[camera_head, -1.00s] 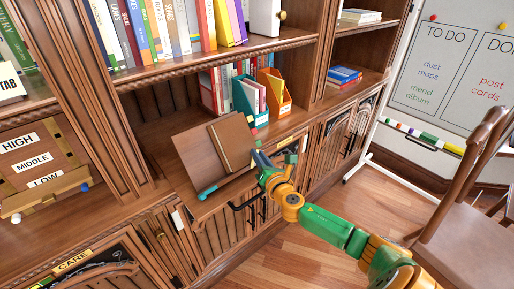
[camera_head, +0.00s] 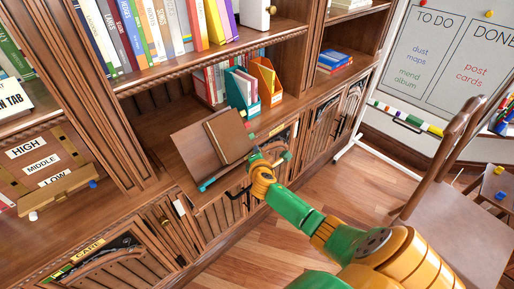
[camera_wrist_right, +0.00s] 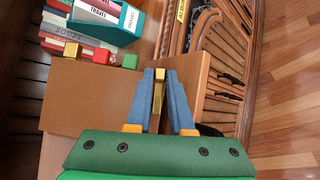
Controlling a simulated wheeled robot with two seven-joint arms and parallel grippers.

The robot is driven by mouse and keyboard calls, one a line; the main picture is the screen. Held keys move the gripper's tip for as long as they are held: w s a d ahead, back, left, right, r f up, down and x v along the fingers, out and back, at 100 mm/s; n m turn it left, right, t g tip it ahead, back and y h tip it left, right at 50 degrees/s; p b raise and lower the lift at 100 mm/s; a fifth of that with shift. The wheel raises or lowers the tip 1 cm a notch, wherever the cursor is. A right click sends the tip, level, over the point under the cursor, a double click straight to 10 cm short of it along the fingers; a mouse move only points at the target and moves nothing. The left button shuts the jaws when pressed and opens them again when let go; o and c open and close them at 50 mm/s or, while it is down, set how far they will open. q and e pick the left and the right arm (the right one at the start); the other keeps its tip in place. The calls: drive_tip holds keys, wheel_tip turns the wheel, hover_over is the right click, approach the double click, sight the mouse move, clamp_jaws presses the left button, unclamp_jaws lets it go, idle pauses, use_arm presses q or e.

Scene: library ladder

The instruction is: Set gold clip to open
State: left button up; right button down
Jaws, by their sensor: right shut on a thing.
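The gold clip (camera_wrist_right: 158,76) shows in the right wrist view as a small gold piece between the blue fingers of my right gripper (camera_wrist_right: 161,85). The fingers are closed on it, at the edge of a brown wooden board (camera_wrist_right: 95,100). In the head view my right gripper (camera_head: 255,153) reaches the right side of the sloped book stand (camera_head: 182,140), where a brown book (camera_head: 229,138) rests. The clip is too small and covered there to make out. Whether the clip is open or shut I cannot tell. My left gripper is out of view.
Teal (camera_head: 243,90) and orange (camera_head: 266,80) file holders stand behind the stand. Small red, green and yellow pieces sit near its upper edge. A teal bar (camera_head: 207,184) lies at its lower edge. A wooden chair (camera_head: 450,215) stands at right; the floor before the cabinets is clear.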

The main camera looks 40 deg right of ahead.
drive_tip(key=shift+s+m+g+p, duration=0.1)
drive_tip(key=shift+m+g+p, duration=0.2)
drive_tip(key=shift+m+g, duration=0.15)
drive_tip(key=shift+f, duration=0.2)
drive_tip(key=c, duration=0.8)
unclamp_jaws()
drive_tip(key=shift+s+a+r, duration=0.1)
drive_tip(key=shift+s+r, duration=0.1)
drive_tip(key=p+v, duration=0.1)
drive_tip(key=v, duration=0.5)
drive_tip(key=shift+s+a+p, duration=0.15)
drive_tip(key=shift+s+p, duration=0.1)
drive_tip(key=shift+p, duration=0.15)
